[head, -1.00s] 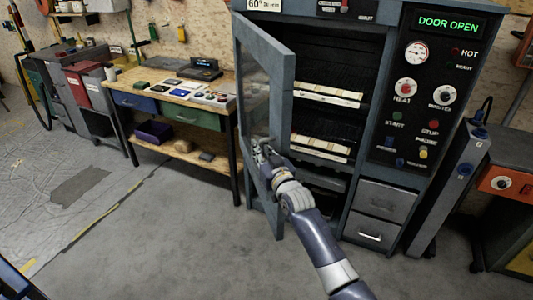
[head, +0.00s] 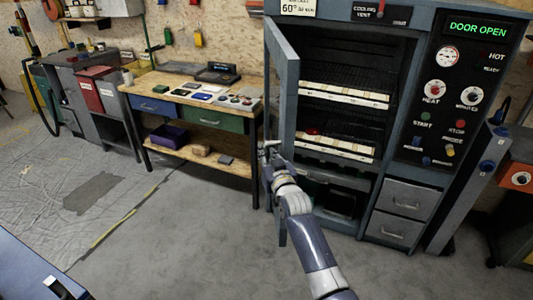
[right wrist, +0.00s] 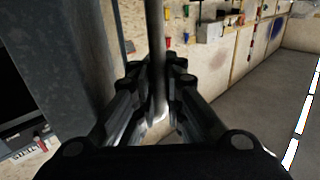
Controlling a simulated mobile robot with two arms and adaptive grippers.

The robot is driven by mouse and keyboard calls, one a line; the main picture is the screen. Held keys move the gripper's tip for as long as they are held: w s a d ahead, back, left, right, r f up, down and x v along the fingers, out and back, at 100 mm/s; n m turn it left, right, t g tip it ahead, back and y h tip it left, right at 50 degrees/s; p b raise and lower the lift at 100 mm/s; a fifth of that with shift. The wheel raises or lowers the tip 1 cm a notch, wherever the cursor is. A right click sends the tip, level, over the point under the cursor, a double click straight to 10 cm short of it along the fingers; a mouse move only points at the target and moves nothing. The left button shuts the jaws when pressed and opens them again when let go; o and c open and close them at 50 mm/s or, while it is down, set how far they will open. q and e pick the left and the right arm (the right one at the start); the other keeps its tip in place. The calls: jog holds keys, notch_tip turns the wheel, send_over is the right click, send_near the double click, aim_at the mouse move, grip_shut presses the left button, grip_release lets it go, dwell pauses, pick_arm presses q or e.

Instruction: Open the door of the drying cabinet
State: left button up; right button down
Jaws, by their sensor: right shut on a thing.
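The drying cabinet (head: 377,182) is the tall blue-grey unit at the right of the head view, and its panel reads "DOOR OPEN". Its door (head: 283,95) stands swung out on the left side and shows narrow, nearly edge-on. Racks with pale strips show inside. My right gripper (head: 270,154) is at the door's outer side at mid height. In the right wrist view the right gripper (right wrist: 158,108) is shut around an upright metal bar, the door handle (right wrist: 158,50). The handle is mostly hidden in the head view. My left gripper is out of view.
A wooden workbench (head: 165,84) with drawers and small items stands left of the door, close to it. Red and grey bins (head: 100,90) stand farther left. The grey floor (head: 185,240) in front is clear. An orange unit (head: 516,178) stands at the far right.

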jog(key=shift+s+f, duration=0.1)
jog(key=shift+f, duration=0.4)
jog(key=c, duration=1.7)
grip_release()
jog(key=shift+r, duration=0.1)
jog(key=shift+o, duration=0.2)
jog(key=shift+r, duration=0.3)
jog(key=v, duration=1.2)
jog(key=shift+s, duration=0.15)
jog(key=shift+c, duration=0.2)
